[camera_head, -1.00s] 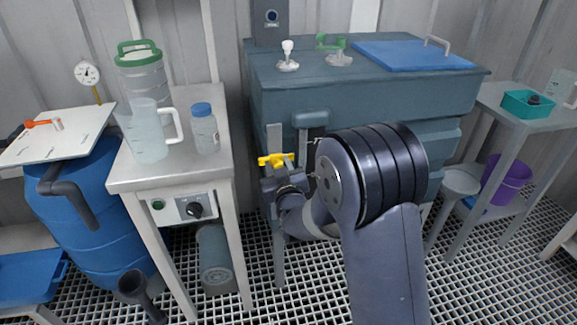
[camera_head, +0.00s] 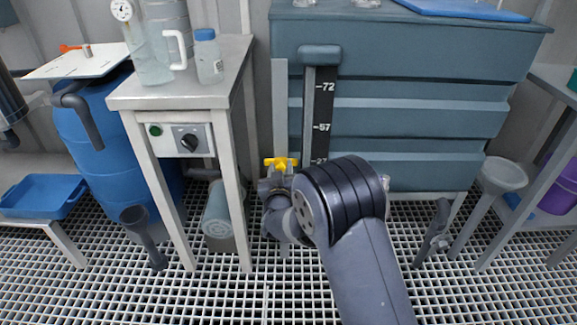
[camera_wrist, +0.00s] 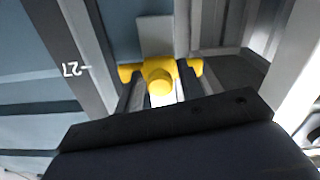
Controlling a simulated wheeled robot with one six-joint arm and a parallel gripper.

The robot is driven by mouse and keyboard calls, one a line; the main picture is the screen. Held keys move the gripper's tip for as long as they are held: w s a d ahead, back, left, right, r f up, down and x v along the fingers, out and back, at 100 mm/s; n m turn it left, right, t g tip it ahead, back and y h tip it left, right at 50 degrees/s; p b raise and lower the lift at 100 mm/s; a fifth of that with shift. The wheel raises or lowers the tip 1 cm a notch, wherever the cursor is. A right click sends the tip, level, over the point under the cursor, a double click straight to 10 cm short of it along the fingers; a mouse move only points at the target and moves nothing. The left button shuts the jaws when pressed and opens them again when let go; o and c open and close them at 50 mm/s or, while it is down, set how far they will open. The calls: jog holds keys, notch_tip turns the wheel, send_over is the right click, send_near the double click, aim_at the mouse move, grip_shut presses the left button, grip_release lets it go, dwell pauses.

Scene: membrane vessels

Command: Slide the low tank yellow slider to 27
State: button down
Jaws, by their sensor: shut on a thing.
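The yellow slider (camera_head: 281,161) is a small T-shaped handle on a grey vertical rail (camera_head: 280,100) left of the tank's (camera_head: 420,120) dark scale. White marks read 72, 57 and 27. In the head view the slider is about level with the 27 mark (camera_head: 320,161), partly cut off by my arm. In the wrist view the slider (camera_wrist: 160,72) is near the 27 mark (camera_wrist: 73,70), which appears upside down and roughly in line with it. My gripper (camera_head: 279,176) is shut on the slider; its fingers (camera_wrist: 160,94) stand either side of the knob.
A metal stand (camera_head: 180,95) with a jug (camera_head: 151,62), a bottle (camera_head: 208,58) and a control panel is close on the left. A pale funnel (camera_head: 502,174) is at the right. Open grating (camera_head: 230,290) covers the floor.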

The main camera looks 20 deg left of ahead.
jog(key=shift+f, duration=0.7)
jog(key=c, duration=1.2)
grip_release()
jog(key=shift+s, duration=0.25)
jog(key=p+v, duration=0.2)
jog(key=v, duration=0.8)
jog(key=shift+s+d+p, duration=0.1)
jog(key=shift+p, duration=0.2)
